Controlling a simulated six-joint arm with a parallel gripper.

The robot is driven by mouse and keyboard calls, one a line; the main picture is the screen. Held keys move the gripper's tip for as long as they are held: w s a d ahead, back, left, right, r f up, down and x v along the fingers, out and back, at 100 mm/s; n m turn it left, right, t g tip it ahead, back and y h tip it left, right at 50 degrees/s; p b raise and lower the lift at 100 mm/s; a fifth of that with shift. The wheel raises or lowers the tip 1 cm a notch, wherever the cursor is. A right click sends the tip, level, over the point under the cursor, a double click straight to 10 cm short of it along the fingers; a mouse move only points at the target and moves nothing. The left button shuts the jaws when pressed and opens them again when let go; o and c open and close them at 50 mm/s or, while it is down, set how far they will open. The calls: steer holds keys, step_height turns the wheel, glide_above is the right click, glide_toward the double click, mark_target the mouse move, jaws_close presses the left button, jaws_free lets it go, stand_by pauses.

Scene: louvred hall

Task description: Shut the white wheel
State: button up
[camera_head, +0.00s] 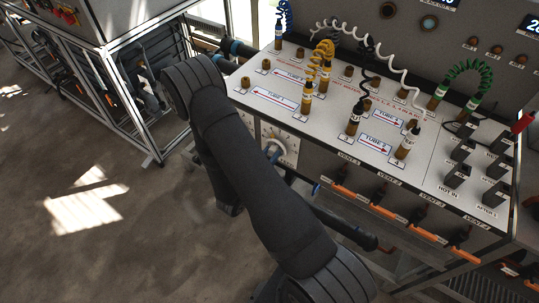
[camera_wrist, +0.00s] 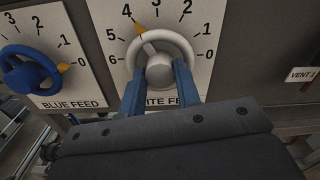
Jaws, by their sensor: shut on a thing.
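The white wheel (camera_wrist: 188,46) is a round rim with a grey hub on a dial plate numbered 0 to 6, its label partly hidden by my gripper. Its orange pointer stands at the upper left, near the 4. My gripper (camera_wrist: 158,74) has its two blue fingers at the lower left and lower right of the wheel, shut on it. In the head view the white wheel (camera_head: 275,149) shows small on the front of the bench, just right of my arm. My gripper is hidden there.
A blue wheel (camera_wrist: 28,70) on the blue feed plate is left of the white one, its orange pointer at 0. A vent tag (camera_wrist: 301,75) is at the right. Above the wheels, the bench top (camera_head: 262,115) carries upright fittings and coiled hoses.

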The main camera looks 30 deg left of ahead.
steer(key=m, duration=1.3)
steer(key=shift+m, duration=0.4)
steer(key=m, duration=0.9)
steer(key=shift+f, duration=0.1)
steer(key=shift+m, duration=0.3)
steer(key=o, duration=1)
steer(key=s, duration=1.7)
steer(key=shift+s, duration=0.2)
